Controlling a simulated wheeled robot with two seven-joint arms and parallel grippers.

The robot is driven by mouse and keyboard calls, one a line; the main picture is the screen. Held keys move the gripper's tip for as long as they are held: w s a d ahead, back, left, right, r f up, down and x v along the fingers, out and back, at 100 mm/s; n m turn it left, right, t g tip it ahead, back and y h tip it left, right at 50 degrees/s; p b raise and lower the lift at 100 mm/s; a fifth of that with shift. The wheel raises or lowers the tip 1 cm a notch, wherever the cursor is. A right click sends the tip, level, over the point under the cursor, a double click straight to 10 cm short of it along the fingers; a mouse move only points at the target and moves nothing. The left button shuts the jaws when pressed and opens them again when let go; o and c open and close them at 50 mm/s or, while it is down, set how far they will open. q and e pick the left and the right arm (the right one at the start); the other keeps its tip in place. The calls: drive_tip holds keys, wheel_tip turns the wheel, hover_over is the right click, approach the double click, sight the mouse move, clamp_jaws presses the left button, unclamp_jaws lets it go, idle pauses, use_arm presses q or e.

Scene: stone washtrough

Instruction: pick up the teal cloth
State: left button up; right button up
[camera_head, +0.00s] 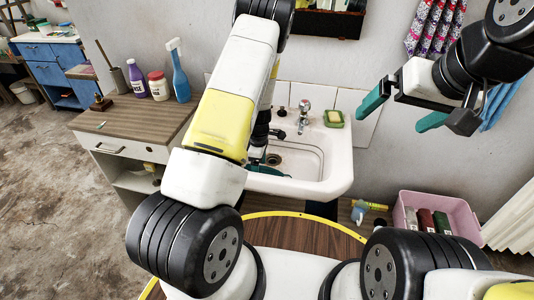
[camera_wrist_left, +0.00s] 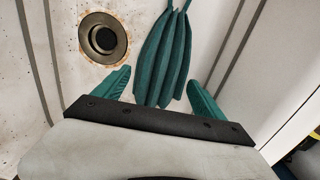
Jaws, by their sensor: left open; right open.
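The teal cloth (camera_wrist_left: 172,48) lies in gathered folds in the sink basin, beside the drain. In the head view a teal strip of it (camera_head: 272,170) shows at the basin's near side, mostly hidden by my left arm. My left gripper (camera_wrist_left: 158,82) is open, with one teal finger on each side of the cloth's lower end. I cannot tell whether the fingers touch it or are still above it. My right gripper (camera_head: 402,112) is open and empty, held up to the right of the sink.
The white sink (camera_head: 335,165) has a tap (camera_head: 304,112) and a green soap dish (camera_head: 333,118) at the back. A pink crate (camera_head: 462,212) with bottles is at the lower right.

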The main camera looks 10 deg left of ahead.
use_arm(q)
drive_tip(key=shift+f, duration=0.75)
drive_tip(key=c, duration=1.2)
drive_tip(key=shift+r, duration=0.15)
wheel_tip(320, 180, up, 10)
